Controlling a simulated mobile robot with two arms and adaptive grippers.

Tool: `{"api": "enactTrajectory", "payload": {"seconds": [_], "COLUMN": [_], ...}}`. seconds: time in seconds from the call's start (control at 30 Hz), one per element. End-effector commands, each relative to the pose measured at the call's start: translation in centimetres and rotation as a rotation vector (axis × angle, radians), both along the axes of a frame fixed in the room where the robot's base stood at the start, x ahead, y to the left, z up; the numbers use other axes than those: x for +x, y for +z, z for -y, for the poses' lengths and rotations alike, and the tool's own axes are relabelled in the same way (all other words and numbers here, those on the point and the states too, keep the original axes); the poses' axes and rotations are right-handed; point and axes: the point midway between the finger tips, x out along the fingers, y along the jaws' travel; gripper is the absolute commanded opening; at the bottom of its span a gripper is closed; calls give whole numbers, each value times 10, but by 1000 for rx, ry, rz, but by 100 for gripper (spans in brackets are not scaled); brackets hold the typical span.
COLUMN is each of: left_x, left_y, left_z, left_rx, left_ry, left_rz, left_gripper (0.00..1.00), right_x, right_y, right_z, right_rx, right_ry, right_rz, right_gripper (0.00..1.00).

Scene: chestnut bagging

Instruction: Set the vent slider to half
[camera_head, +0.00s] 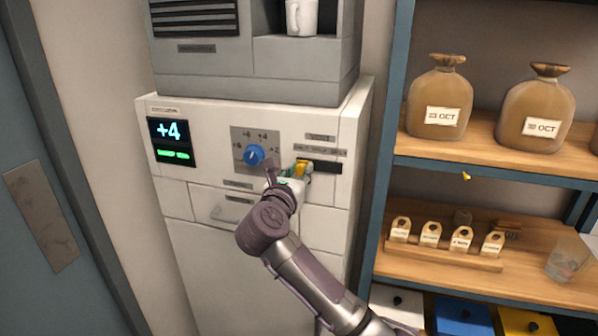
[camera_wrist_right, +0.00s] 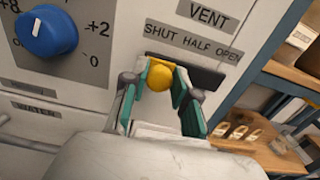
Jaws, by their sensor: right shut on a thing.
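The yellow vent slider knob (camera_head: 303,168) is on the white machine front, at the left end of its dark slot (camera_head: 327,168). In the right wrist view the knob (camera_wrist_right: 160,77) lies below the word SHUT on the "SHUT HALF OPEN" label (camera_wrist_right: 194,45). The slot (camera_wrist_right: 208,76) shows empty to the right of the knob, below HALF and OPEN. My right gripper (camera_wrist_right: 161,82) is shut on the knob, one green-padded finger on each side. In the head view this gripper (camera_head: 289,172) partly covers the knob. My left gripper is not in view.
A blue dial (camera_head: 254,155) is close to the left of my right gripper. A display (camera_head: 171,141) reads +4.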

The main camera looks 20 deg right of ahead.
Motion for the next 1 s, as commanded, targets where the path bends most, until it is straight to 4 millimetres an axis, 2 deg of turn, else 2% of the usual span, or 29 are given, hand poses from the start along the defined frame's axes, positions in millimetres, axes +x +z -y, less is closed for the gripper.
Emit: {"api": "enactTrajectory", "payload": {"seconds": [0.3, 0.63, 0.93, 0.97, 1.0], "left_x": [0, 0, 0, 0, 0], "left_y": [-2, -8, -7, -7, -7], "left_z": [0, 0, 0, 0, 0], "left_rx": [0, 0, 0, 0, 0], "left_ry": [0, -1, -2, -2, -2], "left_rz": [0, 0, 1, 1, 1], "left_gripper": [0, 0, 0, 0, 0], "right_x": [-3, -17, -17, -17, -17], "right_y": [-1, -1, 0, 0, 0], "right_z": [1, 23, 25, 25, 25], "right_rx": [8, 4, -2, -2, -2], "right_ry": [8, 1, -2, -2, -2], "right_rz": [1, 1, -1, -1, -1], "right_gripper": [0, 0, 0, 31, 38]}}
